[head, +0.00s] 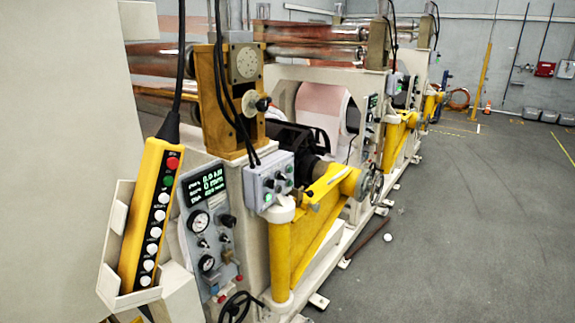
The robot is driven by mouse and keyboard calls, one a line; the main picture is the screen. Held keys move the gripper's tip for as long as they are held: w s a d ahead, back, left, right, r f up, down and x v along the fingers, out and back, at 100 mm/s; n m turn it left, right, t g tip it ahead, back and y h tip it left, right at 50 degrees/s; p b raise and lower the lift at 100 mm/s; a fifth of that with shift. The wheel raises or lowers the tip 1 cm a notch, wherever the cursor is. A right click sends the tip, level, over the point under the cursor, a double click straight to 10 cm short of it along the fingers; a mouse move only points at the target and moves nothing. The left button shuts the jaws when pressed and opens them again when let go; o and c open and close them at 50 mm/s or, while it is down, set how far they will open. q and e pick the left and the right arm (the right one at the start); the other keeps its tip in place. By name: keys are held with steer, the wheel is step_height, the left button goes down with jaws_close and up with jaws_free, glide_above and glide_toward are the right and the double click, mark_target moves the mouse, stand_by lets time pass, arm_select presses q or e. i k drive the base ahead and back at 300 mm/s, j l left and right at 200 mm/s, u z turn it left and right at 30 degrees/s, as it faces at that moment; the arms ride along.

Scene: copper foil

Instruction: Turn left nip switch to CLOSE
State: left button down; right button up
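A grey control panel (212,240) with a green digital display (208,189), two round gauges and small black knobs stands at the left front of the machine. To its right, a small grey switch box (270,181) carries several dark knobs and small green parts. The labels are too small to read, so I cannot tell which knob is the left nip switch or how it is set. Neither of my grippers is in view.
A yellow pendant (151,215) with red, green and white buttons sits in a beige holder (116,222) at the left. A yellow swing arm (310,230) and a black handwheel (240,306) stick out near the panel. Open grey floor (470,230) lies to the right.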

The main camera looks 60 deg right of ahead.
mark_target(271, 184)
steer(key=l, duration=0.6)
steer(key=k+l+u, duration=0.1)
steer(key=l, duration=1.15)
steer(key=k+l+u, duration=0.1)
steer(key=l, duration=0.5)
steer(key=k+l, duration=0.1)
steer(key=l, duration=0.5)
steer(key=k+l+u, duration=0.1)
steer(key=l, duration=0.5)
steer(key=k+l, duration=0.1)
steer(key=l, duration=0.5)
steer(key=k+l+u, duration=0.1)
steer(key=l, duration=0.45)
